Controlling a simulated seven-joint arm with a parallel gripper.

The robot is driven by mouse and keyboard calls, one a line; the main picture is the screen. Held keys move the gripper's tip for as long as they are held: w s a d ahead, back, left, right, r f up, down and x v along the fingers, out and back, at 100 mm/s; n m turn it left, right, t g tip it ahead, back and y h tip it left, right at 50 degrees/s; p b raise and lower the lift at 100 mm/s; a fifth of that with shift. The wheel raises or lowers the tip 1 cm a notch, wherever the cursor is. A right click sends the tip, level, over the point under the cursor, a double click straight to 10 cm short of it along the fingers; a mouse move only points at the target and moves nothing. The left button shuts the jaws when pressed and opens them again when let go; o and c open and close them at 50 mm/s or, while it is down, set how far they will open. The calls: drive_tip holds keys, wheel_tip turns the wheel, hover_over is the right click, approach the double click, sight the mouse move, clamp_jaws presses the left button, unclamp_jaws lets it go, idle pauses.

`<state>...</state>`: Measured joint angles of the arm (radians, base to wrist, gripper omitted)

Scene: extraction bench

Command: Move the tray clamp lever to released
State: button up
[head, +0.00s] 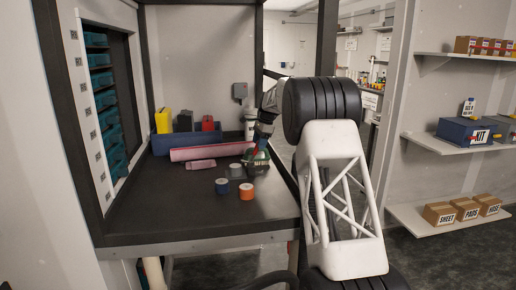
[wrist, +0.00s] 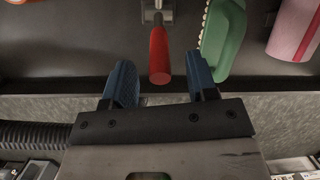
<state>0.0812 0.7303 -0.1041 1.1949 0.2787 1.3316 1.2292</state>
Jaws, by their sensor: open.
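The lever has a red, rounded handle (wrist: 159,55) and a grey metal mount (wrist: 158,12) at the top of the wrist view. The handle points from the mount toward my gripper. My gripper (wrist: 161,76) is open, with one blue finger on each side of the handle's near end. Gaps show between the handle and both fingers, and I cannot tell whether their heights match. In the head view my gripper (head: 262,132) is at the right side of the bench, where my arm hides most of the lever.
A green brush-like item (wrist: 222,42) lies close to the right finger, with a pink roll (wrist: 295,28) beyond it. The bench's front left is clear.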

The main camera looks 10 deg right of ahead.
drive_tip(key=shift+v, duration=2.2)
drive_tip(key=shift+d, duration=0.1)
drive_tip(key=shift+c, duration=0.3)
drive_tip(key=c, duration=0.5)
drive_tip(key=shift+a, duration=0.35)
drive_tip(key=shift+c, duration=1.2)
drive_tip(key=shift+s+a+n+h, duration=0.1)
drive_tip(key=shift+a+n+h, duration=0.2)
drive_tip(key=shift+n, duration=0.2)
clamp_jaws()
drive_tip(key=a+r+n+t+h, duration=0.1)
drive_tip(key=a+r+n+h, duration=0.1)
drive_tip(key=a+n, duration=0.4)
drive_tip(key=s+a+r+n+t+h, duration=0.1)
drive_tip(key=a+r+n+h, duration=0.2)
drive_tip(key=a+n+h, duration=0.2)
drive_tip(key=shift+s+a+n+t+h, duration=0.3)
drive_tip(key=shift+a+n+t, duration=0.15)
drive_tip(key=shift+a, duration=0.3)
drive_tip(key=shift+r, duration=0.1)
